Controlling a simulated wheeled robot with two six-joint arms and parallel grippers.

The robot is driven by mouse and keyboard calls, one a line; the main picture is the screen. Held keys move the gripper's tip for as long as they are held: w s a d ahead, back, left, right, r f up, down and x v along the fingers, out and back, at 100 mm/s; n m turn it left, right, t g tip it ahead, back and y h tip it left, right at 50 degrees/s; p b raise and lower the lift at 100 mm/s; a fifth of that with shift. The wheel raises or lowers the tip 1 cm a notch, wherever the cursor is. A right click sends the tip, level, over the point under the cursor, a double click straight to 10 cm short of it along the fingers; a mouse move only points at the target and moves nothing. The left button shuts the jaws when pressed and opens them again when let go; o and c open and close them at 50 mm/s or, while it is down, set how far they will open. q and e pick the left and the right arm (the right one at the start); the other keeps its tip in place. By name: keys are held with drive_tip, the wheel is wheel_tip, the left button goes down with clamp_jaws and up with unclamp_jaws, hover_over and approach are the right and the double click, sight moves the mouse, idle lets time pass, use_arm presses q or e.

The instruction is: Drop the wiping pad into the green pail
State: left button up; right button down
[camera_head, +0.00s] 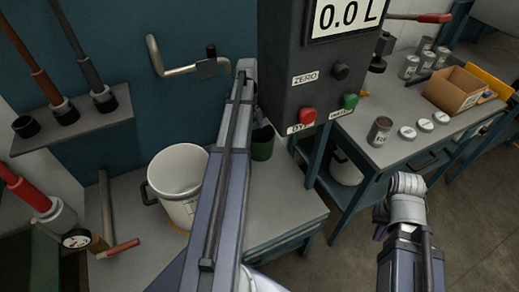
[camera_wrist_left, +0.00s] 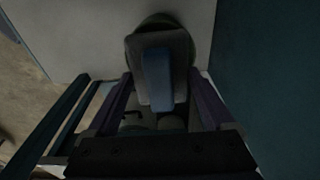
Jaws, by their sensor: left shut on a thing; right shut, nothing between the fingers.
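The green pail (camera_head: 263,145) stands on the grey bench behind my left arm, which hides part of it. My left gripper (camera_head: 257,108) is just above the pail in the head view. In the left wrist view the left gripper (camera_wrist_left: 162,105) is shut on the wiping pad (camera_wrist_left: 178,46), a grey block with a blue strip. The dark green rim of the pail (camera_wrist_left: 155,19) shows behind the pad, which covers much of it. The pad cannot be made out in the head view. My right gripper (camera_head: 380,228) is shut and empty, low at the right.
A white bucket (camera_head: 178,172) stands left of my left arm, with a hammer (camera_head: 110,205) beside it. A dark dispenser box (camera_head: 330,75) with buttons hangs right of the pail. The right-hand bench holds cans (camera_head: 380,131) and a cardboard box (camera_head: 455,92).

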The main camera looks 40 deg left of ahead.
use_arm(q)
wheel_tip(320, 180, down, 2)
drive_tip(key=shift+f+b, duration=0.15)
drive_tip(key=shift+b, duration=0.55)
use_arm(e)
wheel_tip(320, 180, down, 2)
drive_tip(key=shift+f, duration=0.15)
use_arm(q)
drive_tip(key=o, duration=0.9)
drive_tip(key=r+p, duration=0.5)
drive_tip(key=s+r+p, duration=0.1)
drive_tip(key=r+p, duration=0.1)
drive_tip(key=r, duration=0.1)
drive_tip(key=shift+a+p, duration=0.25)
drive_tip(key=shift+p, duration=0.15)
use_arm(e)
wheel_tip(320, 180, up, 8)
use_arm(q)
drive_tip(key=shift+w, duration=0.1)
